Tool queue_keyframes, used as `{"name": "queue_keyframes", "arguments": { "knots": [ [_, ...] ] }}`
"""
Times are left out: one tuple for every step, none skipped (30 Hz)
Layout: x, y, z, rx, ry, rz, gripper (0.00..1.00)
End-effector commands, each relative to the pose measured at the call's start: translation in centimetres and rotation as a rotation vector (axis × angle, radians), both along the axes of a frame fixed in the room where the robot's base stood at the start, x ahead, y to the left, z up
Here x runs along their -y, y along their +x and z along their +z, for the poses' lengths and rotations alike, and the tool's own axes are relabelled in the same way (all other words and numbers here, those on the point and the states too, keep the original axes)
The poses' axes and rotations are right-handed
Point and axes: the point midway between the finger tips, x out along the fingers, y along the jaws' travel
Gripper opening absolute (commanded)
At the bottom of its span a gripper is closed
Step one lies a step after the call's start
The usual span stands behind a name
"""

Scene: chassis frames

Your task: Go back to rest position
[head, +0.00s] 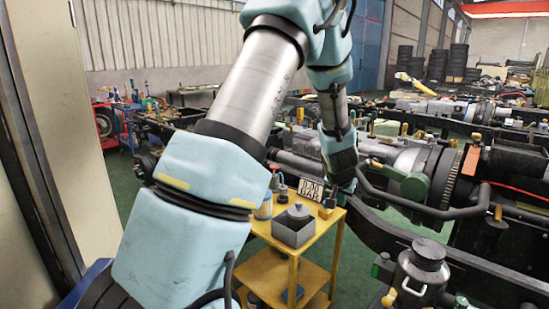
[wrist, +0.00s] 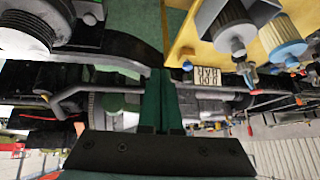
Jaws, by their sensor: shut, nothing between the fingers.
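My gripper (head: 346,188) hangs fingers down in the head view, beside the yellow cart (head: 292,247) and in front of the chassis frame (head: 405,160). My arm covers part of the cart and floor. In the wrist view, which looks upside down, my gripper (wrist: 165,74) shows two narrow fingers close together at the middle, with nothing held between them. The cart's yellow top (wrist: 190,45) lies to the right of the fingers, and dark chassis parts (wrist: 110,45) lie to the left.
The cart carries a grey box (head: 293,228), a small lettered sign (head: 311,190) and several containers. A curved black bar (head: 420,207) runs close to the right of my gripper. A dark canister (head: 422,270) stands at lower right. Green floor (head: 128,185) shows at left.

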Motion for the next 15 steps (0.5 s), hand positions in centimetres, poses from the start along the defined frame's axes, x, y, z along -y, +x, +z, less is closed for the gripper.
{"name": "queue_keyframes", "arguments": {
  "knots": [
    [-3.6, -0.9, 1.7, -0.045, -0.021, 0.042, 0.0],
    [-5.4, -1.8, 2.3, -0.079, -0.031, 0.065, 0.0],
    [-7.9, -3.1, 3.0, -0.122, -0.04, 0.098, 0.0],
    [-9.7, -4.2, 3.5, -0.154, -0.043, 0.123, 0.0],
    [-11.5, -5.4, 4.0, -0.187, -0.045, 0.15, 0.0],
    [-13.9, -7.1, 4.5, -0.229, -0.042, 0.187, 0.0],
    [-15.5, -8.4, 4.8, -0.259, -0.04, 0.217, 0.0],
    [-17.1, -9.7, 5.1, -0.286, -0.035, 0.245, 0.0],
    [-19.0, -11.4, 5.4, -0.322, -0.026, 0.284, 0.0],
    [-20.3, -12.7, 5.6, -0.346, -0.018, 0.31, 0.0],
    [-21.5, -13.9, 5.7, -0.367, -0.01, 0.337, 0.0],
    [-22.9, -15.3, 5.9, -0.393, 0.001, 0.37, 0.0],
    [-23.9, -16.4, 6.0, -0.411, 0.01, 0.392, 0.0],
    [-24.7, -17.3, 6.0, -0.425, 0.017, 0.412, 0.0],
    [-25.6, -18.3, 6.1, -0.44, 0.026, 0.436, 0.0]
  ]
}}
